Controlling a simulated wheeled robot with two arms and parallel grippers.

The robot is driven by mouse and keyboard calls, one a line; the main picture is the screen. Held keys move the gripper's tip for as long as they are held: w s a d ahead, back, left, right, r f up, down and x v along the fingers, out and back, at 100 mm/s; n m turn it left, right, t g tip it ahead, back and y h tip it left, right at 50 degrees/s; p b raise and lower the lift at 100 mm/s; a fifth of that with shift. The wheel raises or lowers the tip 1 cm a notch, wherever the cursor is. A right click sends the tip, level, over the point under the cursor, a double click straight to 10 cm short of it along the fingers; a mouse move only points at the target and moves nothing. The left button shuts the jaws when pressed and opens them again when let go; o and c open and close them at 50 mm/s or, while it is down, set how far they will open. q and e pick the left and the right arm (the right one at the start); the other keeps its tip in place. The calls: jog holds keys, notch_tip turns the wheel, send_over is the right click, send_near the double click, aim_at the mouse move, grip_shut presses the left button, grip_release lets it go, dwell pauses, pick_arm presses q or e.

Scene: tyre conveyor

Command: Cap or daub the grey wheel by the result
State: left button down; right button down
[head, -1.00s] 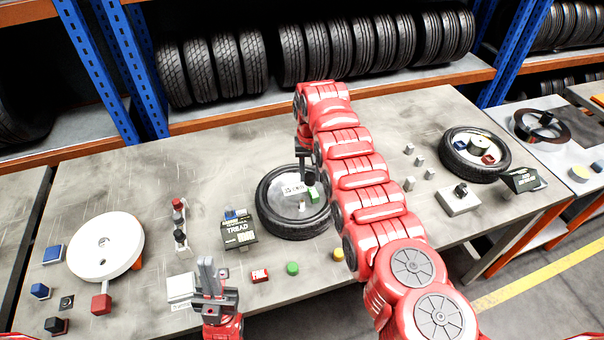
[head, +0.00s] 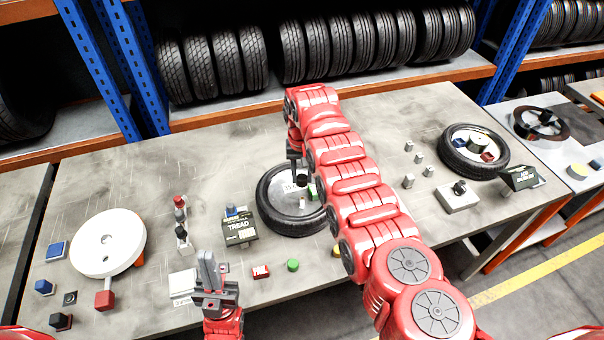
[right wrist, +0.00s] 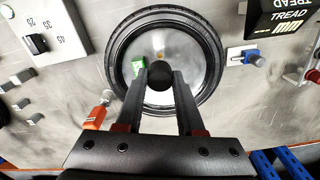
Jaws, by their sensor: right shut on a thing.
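The grey wheel (head: 286,217), a black tyre around a grey disc, lies flat on the bench; it fills the top of the right wrist view (right wrist: 203,62). My right gripper (head: 299,180) is over the disc and shut on a dark round-ended thing (right wrist: 158,76), seen between the fingertips; I cannot tell whether it touches the disc. A green block (right wrist: 138,66) is on the disc beside the fingers. A green cap (head: 292,265) and a yellow cap (head: 335,250), partly behind my arm, are at the front. My left gripper (head: 208,268) is upright near the front edge; its finger gap is unclear.
The TREAD display (head: 240,229) stands just left of the wheel. A white disc (head: 107,243) stands at the left. Another tyre (head: 474,150) and a switch box (head: 457,195) are at the right. The back left bench is clear.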

jog(key=b, duration=0.4)
send_over(302, 198)
jog(key=shift+f, duration=2.75)
jog(key=shift+f+b, duration=1.7)
jog(key=shift+f, duration=0.05)
jog(key=shift+c, duration=2.2)
grip_release()
jog(key=shift+r, duration=0.1)
